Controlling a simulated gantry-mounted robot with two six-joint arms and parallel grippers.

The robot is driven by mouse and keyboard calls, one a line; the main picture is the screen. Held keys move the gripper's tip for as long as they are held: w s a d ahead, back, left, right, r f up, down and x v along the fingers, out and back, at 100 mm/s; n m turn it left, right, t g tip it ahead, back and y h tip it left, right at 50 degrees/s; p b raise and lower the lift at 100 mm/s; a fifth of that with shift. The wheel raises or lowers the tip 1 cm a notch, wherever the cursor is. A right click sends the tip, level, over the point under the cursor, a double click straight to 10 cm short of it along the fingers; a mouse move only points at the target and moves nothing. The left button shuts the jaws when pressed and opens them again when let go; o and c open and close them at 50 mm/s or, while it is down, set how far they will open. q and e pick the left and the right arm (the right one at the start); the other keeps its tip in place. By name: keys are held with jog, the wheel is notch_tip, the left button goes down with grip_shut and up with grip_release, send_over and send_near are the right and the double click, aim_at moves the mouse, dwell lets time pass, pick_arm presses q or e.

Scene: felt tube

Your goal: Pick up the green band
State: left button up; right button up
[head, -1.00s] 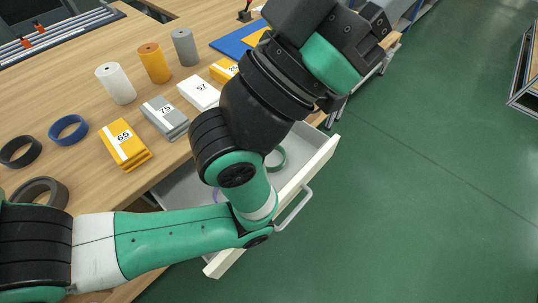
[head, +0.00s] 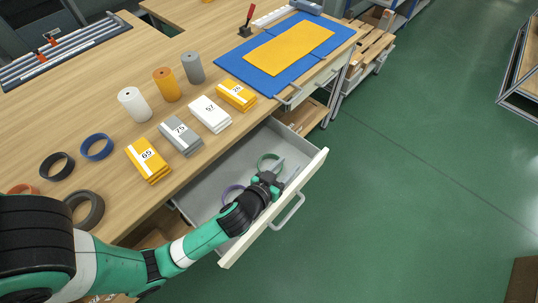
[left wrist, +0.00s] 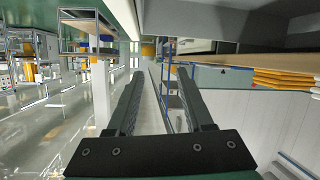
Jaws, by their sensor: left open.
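The green band does not show in the left wrist view. My right gripper is not in view.
A blue band (head: 97,135), dark bands (head: 45,166), rolls (head: 166,85) and numbered felt stacks (head: 181,139) stand on the table. The drawer's front panel (head: 318,165) and handle (head: 291,212) stick out over clear green floor.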

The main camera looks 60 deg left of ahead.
pick_arm(q)
jog(key=s+f, duration=0.2)
jog(key=s+f+g, duration=0.1)
jog(key=s+f, duration=0.2)
jog(key=s+a+f+g, duration=0.1)
jog(key=s+f, duration=0.1)
jog(key=shift+s+f+m, duration=0.3)
jog(key=shift+f, duration=0.1)
jog(key=shift+d+f, duration=0.1)
jog(key=shift+d, duration=0.05)
jog(key=b+x, duration=0.1)
jog(key=x, duration=0.5)
jog(key=shift+w+b, duration=0.3)
jog(key=shift+b, duration=0.05)
jog(key=b+x, duration=0.2)
jog(key=x, duration=0.3)
jog(key=shift+w, duration=0.15)
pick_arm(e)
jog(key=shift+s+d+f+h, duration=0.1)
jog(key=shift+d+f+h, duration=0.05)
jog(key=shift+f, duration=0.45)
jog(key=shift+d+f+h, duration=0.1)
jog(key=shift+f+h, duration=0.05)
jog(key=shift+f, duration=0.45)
pick_arm(q)
grip_shut()
